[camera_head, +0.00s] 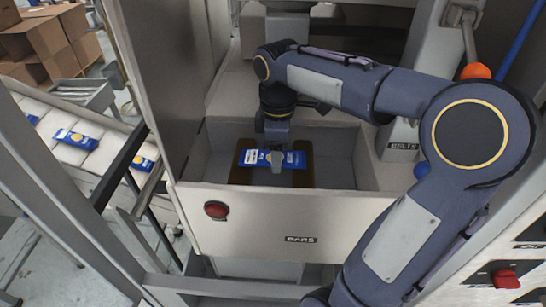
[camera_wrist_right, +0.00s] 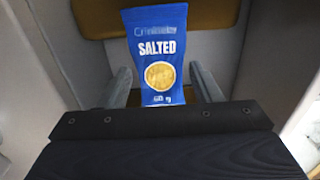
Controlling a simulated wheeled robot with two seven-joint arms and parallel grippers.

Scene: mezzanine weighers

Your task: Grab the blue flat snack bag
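The blue flat snack bag (camera_wrist_right: 158,50) shows in the right wrist view with white "SALTED" lettering and a round yellow picture. In the head view the same bag (camera_head: 294,159) lies crosswise in the open drawer marked "BARS", over a brown tray (camera_head: 240,173). My right gripper (camera_head: 277,160) reaches down into the drawer at the middle of the bag. Whether the bag is clear of the tray is hard to tell. My left gripper is not in view.
At left, more blue bags (camera_head: 77,138) lie on a pale sloping conveyor (camera_head: 40,160). A tall grey panel (camera_head: 160,75) stands between conveyor and drawer. Cardboard boxes (camera_head: 45,40) are at the back left.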

